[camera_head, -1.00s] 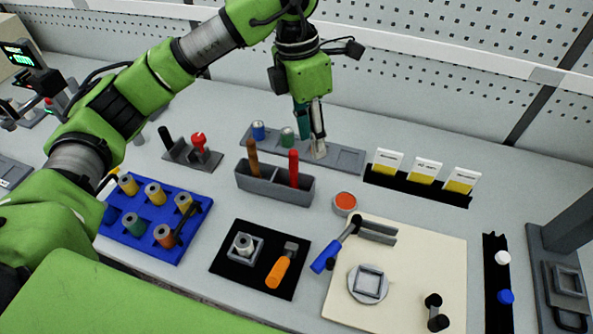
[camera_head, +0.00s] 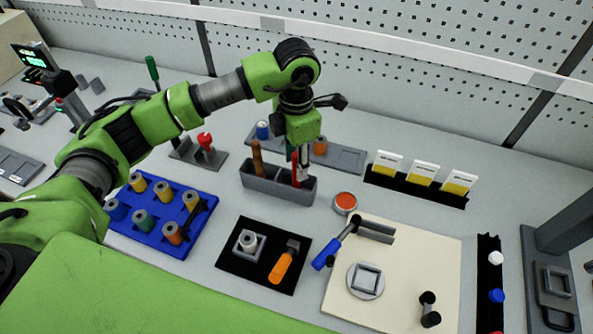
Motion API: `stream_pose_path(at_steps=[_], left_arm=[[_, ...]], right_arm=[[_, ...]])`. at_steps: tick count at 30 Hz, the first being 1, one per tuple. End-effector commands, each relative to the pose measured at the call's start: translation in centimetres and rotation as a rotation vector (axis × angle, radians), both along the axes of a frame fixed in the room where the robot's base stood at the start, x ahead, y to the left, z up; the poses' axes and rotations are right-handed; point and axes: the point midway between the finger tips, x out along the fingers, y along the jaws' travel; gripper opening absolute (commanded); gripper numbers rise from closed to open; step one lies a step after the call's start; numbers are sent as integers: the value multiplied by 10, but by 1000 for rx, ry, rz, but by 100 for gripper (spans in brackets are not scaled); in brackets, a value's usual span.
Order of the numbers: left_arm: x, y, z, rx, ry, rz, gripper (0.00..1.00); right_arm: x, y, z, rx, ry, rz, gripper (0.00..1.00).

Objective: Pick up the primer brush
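A grey two-slot holder (camera_head: 278,187) stands mid-table with a brown-handled tool (camera_head: 257,158) in its left slot and a red-handled tool (camera_head: 295,172) in its right slot. I cannot tell by sight which of the two is the primer brush. My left gripper (camera_head: 301,172) points down over the right slot, its fingers right at the red handle and partly overlapping it. Whether the fingers touch or close on the handle is unclear. My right gripper is out of view.
Behind the holder is a grey rack with a blue spool (camera_head: 263,131) and an orange spool (camera_head: 320,145). A blue spool tray (camera_head: 160,241) lies left. A black mat (camera_head: 232,263), an orange-red tin (camera_head: 345,203) and a cream board (camera_head: 400,314) lie in front and right.

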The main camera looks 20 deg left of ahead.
Motion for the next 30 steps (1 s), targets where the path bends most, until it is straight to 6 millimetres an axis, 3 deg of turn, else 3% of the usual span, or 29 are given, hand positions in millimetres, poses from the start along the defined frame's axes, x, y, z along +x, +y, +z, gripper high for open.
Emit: stream_pose_path(at_steps=[1, 6, 13, 14, 18, 30], left_arm=[[-1, -1, -3, 0, 6, 0, 35], [0, -1, -23, 0, 1, 0, 35], [0, -1, -27, -1, -1, -1, 35], [0, -1, -27, -1, -1, -1, 32], [0, -1, -26, -1, -1, -1, 0], [2, -1, -21, -2, -3, 0, 0]], right_arm=[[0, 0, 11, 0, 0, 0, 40], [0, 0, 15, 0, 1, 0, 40], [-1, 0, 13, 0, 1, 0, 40], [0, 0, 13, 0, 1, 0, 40], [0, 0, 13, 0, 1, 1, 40], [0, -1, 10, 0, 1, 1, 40]])
